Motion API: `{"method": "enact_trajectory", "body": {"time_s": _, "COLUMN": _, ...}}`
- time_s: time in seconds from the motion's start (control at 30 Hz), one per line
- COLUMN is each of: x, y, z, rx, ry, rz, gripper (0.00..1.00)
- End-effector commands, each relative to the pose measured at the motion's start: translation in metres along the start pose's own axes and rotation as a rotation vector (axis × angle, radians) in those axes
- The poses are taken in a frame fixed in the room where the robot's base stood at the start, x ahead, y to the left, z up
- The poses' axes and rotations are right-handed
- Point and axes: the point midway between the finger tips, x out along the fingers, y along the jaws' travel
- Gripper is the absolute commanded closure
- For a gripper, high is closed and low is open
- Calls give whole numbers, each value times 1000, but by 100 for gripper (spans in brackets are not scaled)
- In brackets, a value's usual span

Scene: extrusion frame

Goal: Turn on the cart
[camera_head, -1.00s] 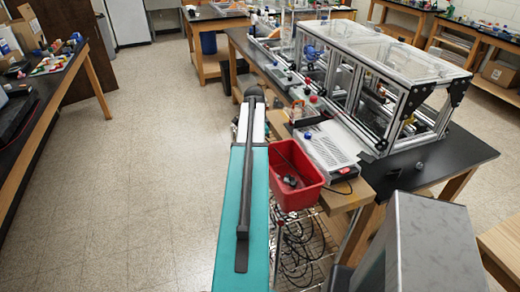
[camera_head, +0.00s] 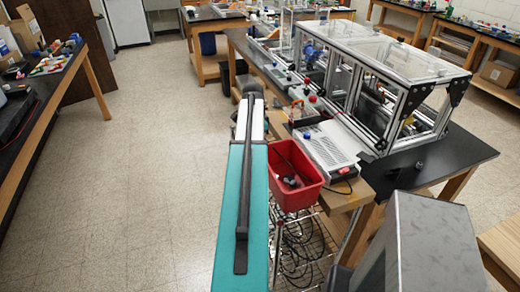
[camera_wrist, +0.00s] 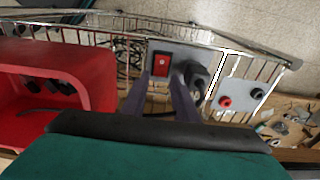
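In the wrist view, a red rocker switch (camera_wrist: 161,63) sits on a grey panel (camera_wrist: 213,58) on the side of the wire cart (camera_wrist: 110,38). A black knob or plug is on the same panel to the right of the switch. My gripper (camera_wrist: 161,88) shows as two dark fingers with a gap between them, pointing towards the switch. The gap looks empty; I cannot tell whether a finger touches the switch. In the head view the wire cart (camera_head: 300,250) is partly hidden under a red bin (camera_head: 295,175), and the switch and fingers do not show.
A second panel (camera_wrist: 240,95) with a red and a black socket is to the right. The red bin also fills the left of the wrist view (camera_wrist: 85,75). A bench with a framed enclosure (camera_head: 375,75) stands beyond the cart. The floor (camera_head: 140,190) at left is clear.

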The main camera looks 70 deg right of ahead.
Motion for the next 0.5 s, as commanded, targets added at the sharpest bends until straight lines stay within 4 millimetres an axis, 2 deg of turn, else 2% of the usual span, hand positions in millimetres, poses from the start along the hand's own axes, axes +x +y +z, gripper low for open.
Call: {"method": "enact_trajectory", "body": {"time_s": 0.5, "x": -56, "y": -1, "z": 0, "rx": 0, "ry": 0, "rz": -1, "gripper": 73}}
